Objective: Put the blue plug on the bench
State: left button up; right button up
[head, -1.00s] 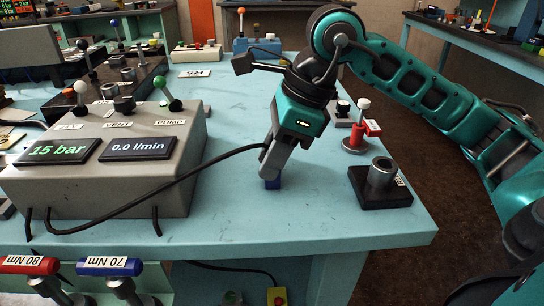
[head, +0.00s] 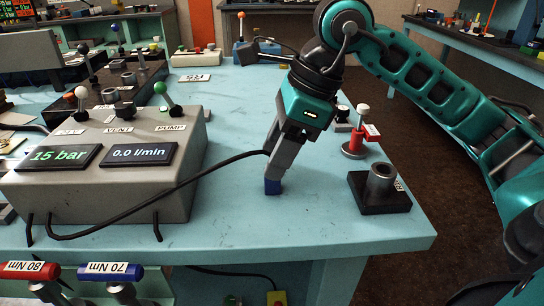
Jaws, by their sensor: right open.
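The blue plug (head: 272,186) is a small blue block low on the light blue bench top (head: 240,215), near the front edge. It appears to touch the bench. My left gripper is not in view.
A black hose (head: 190,183) runs from the grey gauge box (head: 95,195) up to my right gripper. A black block with a metal socket (head: 380,190) and a red stand (head: 355,145) are to the right. The bench front is mostly clear.

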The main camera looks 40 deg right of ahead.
jog(key=p+v, duration=0.2)
jog(key=v, duration=0.8)
